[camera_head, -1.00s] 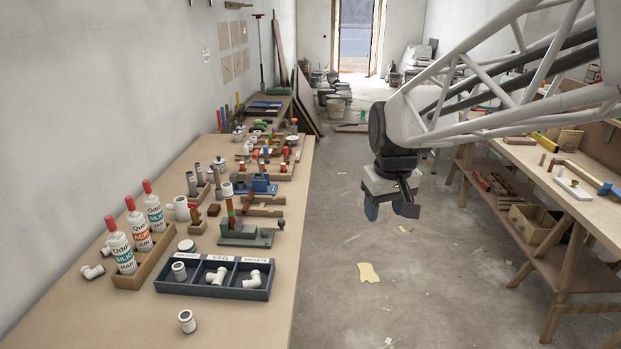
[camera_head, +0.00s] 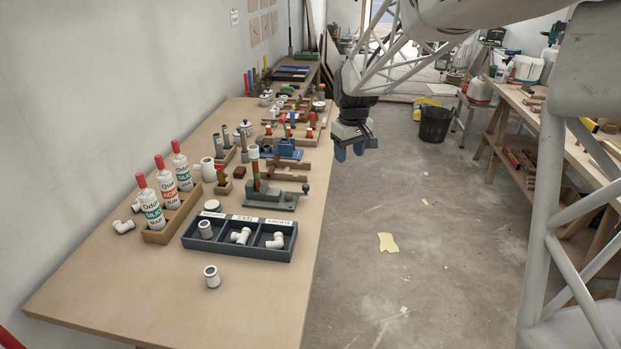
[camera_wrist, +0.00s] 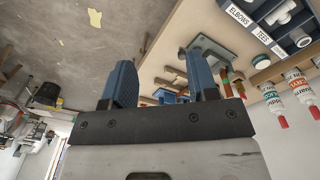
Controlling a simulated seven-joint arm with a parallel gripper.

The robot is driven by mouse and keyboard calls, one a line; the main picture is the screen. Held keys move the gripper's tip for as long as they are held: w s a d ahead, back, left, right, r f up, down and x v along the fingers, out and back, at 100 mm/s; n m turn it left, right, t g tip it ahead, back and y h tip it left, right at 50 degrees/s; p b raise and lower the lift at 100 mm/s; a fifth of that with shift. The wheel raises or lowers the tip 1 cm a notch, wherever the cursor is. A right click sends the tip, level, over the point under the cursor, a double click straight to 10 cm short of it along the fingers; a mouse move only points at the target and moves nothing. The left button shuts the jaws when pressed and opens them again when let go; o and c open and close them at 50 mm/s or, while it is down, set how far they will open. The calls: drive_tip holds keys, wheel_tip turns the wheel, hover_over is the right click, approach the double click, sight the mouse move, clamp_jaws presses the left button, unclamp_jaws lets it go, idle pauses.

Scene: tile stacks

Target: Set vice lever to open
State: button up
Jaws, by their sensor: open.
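A grey-green vice (camera_head: 268,200) stands on the left bench, behind the divided tray. A dark lever with a round knob (camera_head: 306,188) sticks out at its right end, towards the bench edge. An upright piece with green and red bands stands at the vice, with a white fitting at its top. The vice also shows in the wrist view (camera_wrist: 214,48), upside down, with its knob end near my right-hand finger. My gripper (camera_head: 350,151) is open and empty, above the aisle beside the bench's right edge, apart from the vice. Its blue fingers (camera_wrist: 165,82) show in the wrist view.
A dark divided tray (camera_head: 238,252) with white fittings stands in front of the vice. Three red-capped bottles (camera_head: 164,181) stand in a wooden rack to the left. A blue fixture (camera_head: 285,151) and wooden blocks lie behind the vice.

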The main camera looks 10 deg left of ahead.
sight(306, 185)
drive_tip(key=w+a+f+n, duration=0.1)
drive_tip(key=w+a+f, duration=0.3)
drive_tip(key=w+a+f+n, duration=0.1)
drive_tip(key=w+a+f, duration=0.3)
drive_tip(key=a+f, duration=0.1)
drive_tip(key=w+a+f+n, duration=0.1)
drive_tip(key=w+a+f, duration=0.3)
drive_tip(key=a, duration=0.1)
drive_tip(key=shift+w+a+f+g, duration=0.1)
drive_tip(key=shift+w+f+g, duration=0.25)
drive_tip(key=shift+w+g, duration=0.05)
drive_tip(key=shift+f, duration=0.15)
drive_tip(key=shift+f, duration=3.8)
clamp_jaws()
